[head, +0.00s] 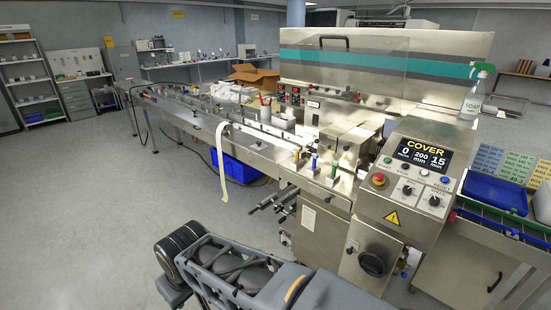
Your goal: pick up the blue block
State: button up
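No thing is plainly a lone blue block. The closest match is a small upright blue piece (314,161) on the metal deck of the wrapping machine, in front of the clear cover. My gripper's fingertips do not show.
The control panel (423,157) juts out right of the deck. A soap spray bottle (474,98) stands behind it. A blue bin (490,193) is at the far right, and a blue crate (236,169) is under the conveyor. The floor at left is clear.

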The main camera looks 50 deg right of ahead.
aim_at(315, 170)
jog(key=z, duration=0.15)
jog(key=i, duration=1.55)
jog(key=z, duration=1.4)
jog(key=i, duration=0.85)
jog(key=z, duration=1.05)
jog(key=i, duration=0.25)
jog(key=z, duration=0.3)
